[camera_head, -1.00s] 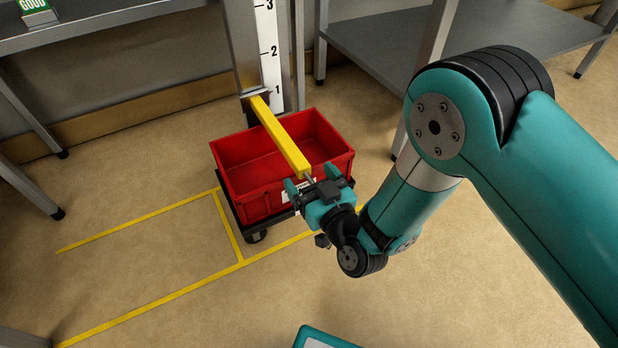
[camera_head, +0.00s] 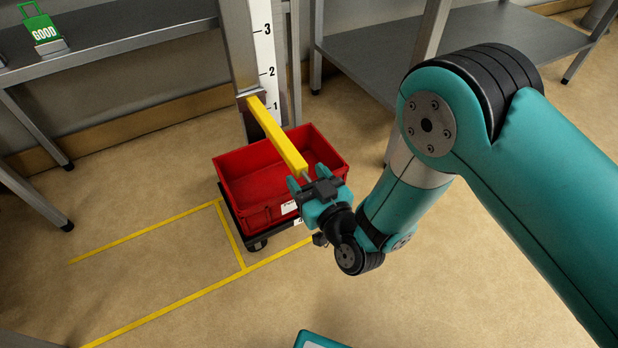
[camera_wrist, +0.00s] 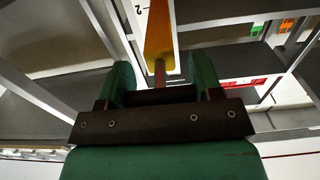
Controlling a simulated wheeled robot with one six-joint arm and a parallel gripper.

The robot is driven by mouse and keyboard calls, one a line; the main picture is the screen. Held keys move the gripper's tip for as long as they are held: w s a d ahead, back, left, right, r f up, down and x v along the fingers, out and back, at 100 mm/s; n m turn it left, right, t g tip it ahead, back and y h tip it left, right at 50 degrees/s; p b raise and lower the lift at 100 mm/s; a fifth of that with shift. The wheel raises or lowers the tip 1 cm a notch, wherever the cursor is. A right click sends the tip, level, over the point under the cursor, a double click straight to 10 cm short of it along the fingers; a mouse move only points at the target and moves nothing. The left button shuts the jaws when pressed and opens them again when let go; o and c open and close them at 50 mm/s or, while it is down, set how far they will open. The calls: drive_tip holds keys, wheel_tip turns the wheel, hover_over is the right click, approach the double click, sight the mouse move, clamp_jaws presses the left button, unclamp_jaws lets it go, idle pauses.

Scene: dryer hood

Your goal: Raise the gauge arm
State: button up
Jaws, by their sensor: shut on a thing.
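The yellow gauge arm (camera_head: 277,135) sticks out from a metal post with a white numbered scale (camera_head: 264,55). Its inner end sits at about the 1 mark, and it reaches out over the red crate. My gripper (camera_head: 308,181) is shut on the thin rod at the arm's outer end, above the crate's near right edge. In the wrist view the yellow arm (camera_wrist: 158,40) runs away from between my gripper's fingers (camera_wrist: 159,88), with the rod (camera_wrist: 159,73) between them.
The red crate (camera_head: 240,208) stands on a dark wheeled dolly (camera_head: 257,243) under the arm, by yellow floor lines (camera_head: 165,308). Metal shelves stand left (camera_head: 110,35) and right (camera_head: 400,50). A green GOOD sign (camera_head: 42,28) is on the left one. The floor at left is clear.

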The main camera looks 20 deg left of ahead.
wheel_tip(320, 180, up, 24)
drive_tip(key=p, duration=2.1)
drive_tip(key=shift+r, duration=0.2)
drive_tip(key=shift+a, duration=0.1)
drive_tip(key=o, duration=1.3)
drive_tip(key=shift+f, duration=0.1)
drive_tip(key=shift+s+f, duration=0.1)
